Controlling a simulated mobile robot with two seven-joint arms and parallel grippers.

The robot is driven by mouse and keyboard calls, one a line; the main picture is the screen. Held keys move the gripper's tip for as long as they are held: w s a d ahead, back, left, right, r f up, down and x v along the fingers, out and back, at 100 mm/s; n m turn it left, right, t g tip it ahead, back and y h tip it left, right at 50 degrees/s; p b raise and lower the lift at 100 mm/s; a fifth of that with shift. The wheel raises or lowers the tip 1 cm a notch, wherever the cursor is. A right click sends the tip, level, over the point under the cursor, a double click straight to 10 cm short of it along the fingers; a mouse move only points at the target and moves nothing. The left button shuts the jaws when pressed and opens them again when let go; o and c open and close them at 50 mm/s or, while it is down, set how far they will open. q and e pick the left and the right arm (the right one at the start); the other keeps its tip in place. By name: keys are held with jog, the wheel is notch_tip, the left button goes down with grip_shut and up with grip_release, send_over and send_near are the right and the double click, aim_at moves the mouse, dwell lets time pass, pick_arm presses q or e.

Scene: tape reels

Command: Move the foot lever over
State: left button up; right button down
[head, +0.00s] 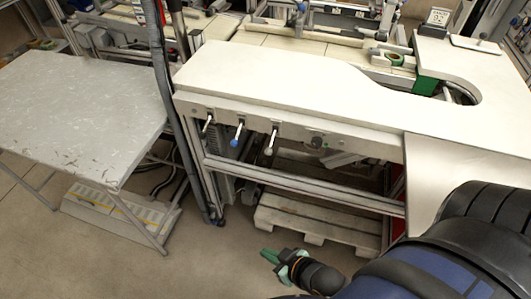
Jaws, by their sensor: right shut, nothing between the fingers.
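Three small levers hang from the front rail under the white worktable. I cannot tell which one is the foot lever. My right gripper (268,256), with green fingertips, is shut and empty. It shows low in the picture, over the floor in front of the table, apart from the levers. My left gripper is not in view.
The white worktable (300,82) stretches across the middle, with a wooden pallet (315,220) beneath it. A grey table (75,105) stands at left, with a low box (120,212) under it. A dark post (163,75) stands between them. The floor in front is clear.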

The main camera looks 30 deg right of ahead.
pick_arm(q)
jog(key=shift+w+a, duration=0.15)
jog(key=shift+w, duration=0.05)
pick_arm(e)
jog(key=shift+w+a, duration=0.15)
jog(key=shift+w, duration=0.05)
jog(key=shift+s, duration=0.1)
